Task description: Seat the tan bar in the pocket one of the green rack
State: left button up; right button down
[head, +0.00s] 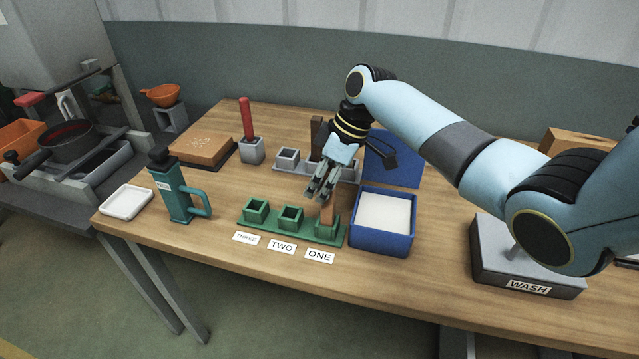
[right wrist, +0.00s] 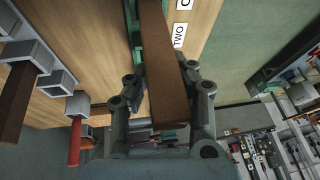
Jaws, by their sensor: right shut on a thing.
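The green rack (head: 272,227) lies on the table with three square pockets, labelled THREE, TWO and ONE from left to right. My right gripper (head: 322,190) is above pocket one (head: 327,232) and is shut on the tan bar (head: 327,212). The bar stands about upright, with its lower end at the mouth of pocket one; I cannot tell how deep it sits. In the right wrist view the bar (right wrist: 164,70) runs between the fingers (right wrist: 160,90) toward the green rack, and its far end is cut off. My left gripper is not in view.
A blue box (head: 382,245) with its lid open stands right of the rack. A teal bottle (head: 177,190) and white dish (head: 127,202) are at left. Behind are a grey rack (head: 287,160) with a dark bar and a red bar (head: 246,118) in a grey block. The WASH block (head: 490,262) is at right.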

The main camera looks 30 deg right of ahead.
jog(key=shift+f+b, duration=0.6)
jog(key=shift+f, duration=0.4)
jog(key=c, duration=1.1)
grip_release()
jog(key=v, duration=1.2)
